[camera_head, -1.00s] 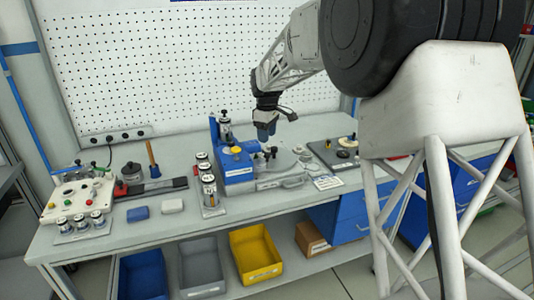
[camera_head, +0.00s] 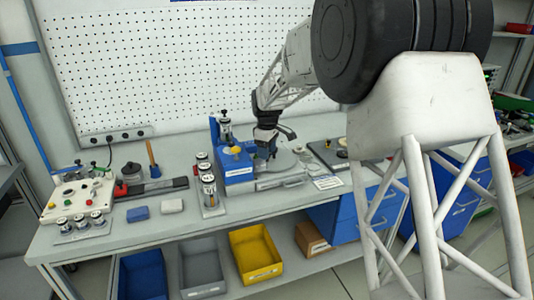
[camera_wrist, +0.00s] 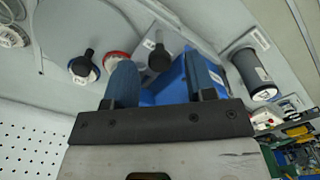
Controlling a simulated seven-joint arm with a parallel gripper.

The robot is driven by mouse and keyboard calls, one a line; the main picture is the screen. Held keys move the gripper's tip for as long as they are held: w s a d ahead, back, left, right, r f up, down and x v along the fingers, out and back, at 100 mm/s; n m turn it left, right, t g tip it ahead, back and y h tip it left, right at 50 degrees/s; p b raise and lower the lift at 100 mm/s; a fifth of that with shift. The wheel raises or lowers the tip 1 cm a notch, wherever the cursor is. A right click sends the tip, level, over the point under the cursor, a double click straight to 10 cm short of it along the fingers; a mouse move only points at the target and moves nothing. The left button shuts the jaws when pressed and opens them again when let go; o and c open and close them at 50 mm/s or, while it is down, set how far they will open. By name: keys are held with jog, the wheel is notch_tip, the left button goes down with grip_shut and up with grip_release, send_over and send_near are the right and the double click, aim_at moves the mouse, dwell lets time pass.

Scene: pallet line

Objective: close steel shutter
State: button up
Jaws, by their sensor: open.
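A blue machine block (camera_head: 238,172) with a yellow knob on top stands mid-bench, with a grey metal plate assembly (camera_head: 282,183) on its right. I cannot clearly tell which part of it is the steel shutter. My gripper (camera_head: 264,152) is low over this assembly, close to the right of the blue block. In the wrist view my gripper (camera_wrist: 162,80) has its two blue fingers apart, with nothing seen held. Behind the fingers are a black knob (camera_wrist: 158,58), another black knob (camera_wrist: 84,64), the blue block (camera_wrist: 172,84) and a round grey plate (camera_wrist: 90,28). Contact is unclear.
Several metal cylinders (camera_head: 208,188) stand left of the blue block. A dark base plate (camera_head: 332,155) lies to the right. A button box (camera_head: 78,198) is at the far left. A pegboard (camera_head: 180,70) rises behind. The bench front has some free room.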

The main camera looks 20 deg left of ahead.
jog(key=shift+f, duration=0.5)
jog(key=shift+c, duration=0.3)
grip_shut()
